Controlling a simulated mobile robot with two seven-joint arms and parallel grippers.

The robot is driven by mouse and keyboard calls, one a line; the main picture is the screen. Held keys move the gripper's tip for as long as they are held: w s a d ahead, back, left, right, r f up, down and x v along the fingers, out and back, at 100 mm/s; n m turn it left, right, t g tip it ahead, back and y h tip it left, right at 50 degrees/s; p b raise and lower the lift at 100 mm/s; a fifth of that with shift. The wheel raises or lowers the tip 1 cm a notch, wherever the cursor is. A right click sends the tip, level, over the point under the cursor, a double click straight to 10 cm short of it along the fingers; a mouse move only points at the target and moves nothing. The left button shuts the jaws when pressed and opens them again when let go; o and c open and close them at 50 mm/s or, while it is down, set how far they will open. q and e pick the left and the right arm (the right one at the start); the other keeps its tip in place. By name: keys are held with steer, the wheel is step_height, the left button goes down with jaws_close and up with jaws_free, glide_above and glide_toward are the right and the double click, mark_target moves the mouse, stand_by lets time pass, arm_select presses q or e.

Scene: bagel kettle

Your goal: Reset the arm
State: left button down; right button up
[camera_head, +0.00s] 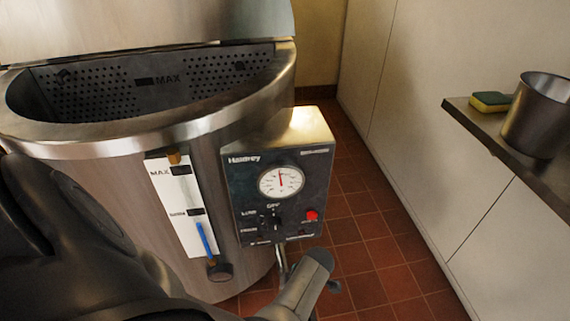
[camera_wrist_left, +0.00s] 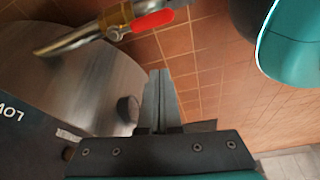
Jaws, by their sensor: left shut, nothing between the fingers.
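My left gripper (camera_wrist_left: 160,75) shows in the left wrist view with its two fingers together and nothing between them. It is beside the steel kettle (camera_wrist_left: 60,70), below the brass tap with a red lever (camera_wrist_left: 152,22) in that picture, and appears apart from both. In the head view my left arm comes in dark from the lower left, in front of the kettle (camera_head: 110,150); the fingertips cannot be made out there. The right gripper is in neither view.
The control box (camera_head: 280,195) with its dial and red button is on the kettle's front, right of the level gauge (camera_head: 180,210). A shelf (camera_head: 500,145) at right holds a sponge (camera_head: 490,101) and a metal pot (camera_head: 537,115). Red tiled floor (camera_head: 370,230) is clear between.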

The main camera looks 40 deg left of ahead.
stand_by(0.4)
arm_select(q)
steer(key=s+f+m+t+h+p, duration=0.1)
steer(key=s+m+p, duration=0.3)
steer(key=s+m, duration=0.5)
steer(key=s+d+f+m+t+h+p, duration=0.1)
steer(key=s+f+m+t+p, duration=0.2)
steer(key=s+m, duration=0.7)
steer(key=f+m, duration=0.1)
steer(key=m, duration=0.8)
steer(key=shift+f+t+p, duration=0.35)
steer(key=shift+t, duration=0.05)
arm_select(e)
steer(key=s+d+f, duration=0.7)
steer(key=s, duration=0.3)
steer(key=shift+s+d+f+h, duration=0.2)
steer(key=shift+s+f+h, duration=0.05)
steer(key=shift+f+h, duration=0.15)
arm_select(q)
steer(key=shift+s, duration=0.1)
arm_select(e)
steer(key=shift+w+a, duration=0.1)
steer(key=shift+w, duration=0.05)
